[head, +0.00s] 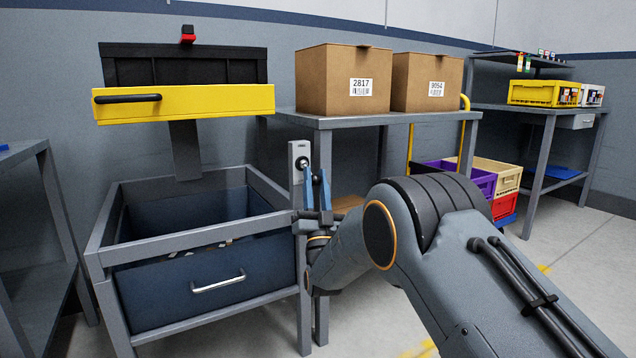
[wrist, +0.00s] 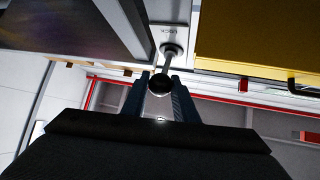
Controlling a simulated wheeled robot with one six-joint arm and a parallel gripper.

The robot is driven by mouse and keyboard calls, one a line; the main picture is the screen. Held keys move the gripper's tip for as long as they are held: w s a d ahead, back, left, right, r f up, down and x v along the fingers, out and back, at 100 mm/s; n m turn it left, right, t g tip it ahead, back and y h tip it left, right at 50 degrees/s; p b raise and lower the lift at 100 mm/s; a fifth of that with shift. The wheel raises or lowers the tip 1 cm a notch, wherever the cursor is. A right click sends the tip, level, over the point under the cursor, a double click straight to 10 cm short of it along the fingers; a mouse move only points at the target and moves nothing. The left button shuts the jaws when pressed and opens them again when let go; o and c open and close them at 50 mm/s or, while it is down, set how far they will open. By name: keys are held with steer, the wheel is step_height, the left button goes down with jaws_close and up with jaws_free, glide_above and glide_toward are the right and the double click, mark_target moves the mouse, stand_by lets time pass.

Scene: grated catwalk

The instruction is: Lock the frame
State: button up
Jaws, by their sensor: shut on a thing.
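A small grey lock plate (head: 298,150) with a dark round pivot is at the right rear corner of the grey metal frame (head: 195,235). In the wrist view the plate (wrist: 172,31) bears the word LOCK, and a short lever (wrist: 168,62) with a black ball knob (wrist: 160,83) runs from its pivot. My gripper (head: 317,182) is at the plate; in the wrist view its fingers (wrist: 161,86) are closed around the knob end of the lever.
A yellow-fronted panel (head: 215,104) with a black handle stands raised above the frame. A dark blue bin (head: 150,297) with a silver handle sits in the frame. A grey table (head: 366,120) with two cardboard boxes (head: 343,80) stands close to the right of the plate.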

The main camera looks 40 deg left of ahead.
steer(key=o, duration=1)
steer(key=shift+p+v, duration=1.15)
steer(key=shift+v, duration=2.8)
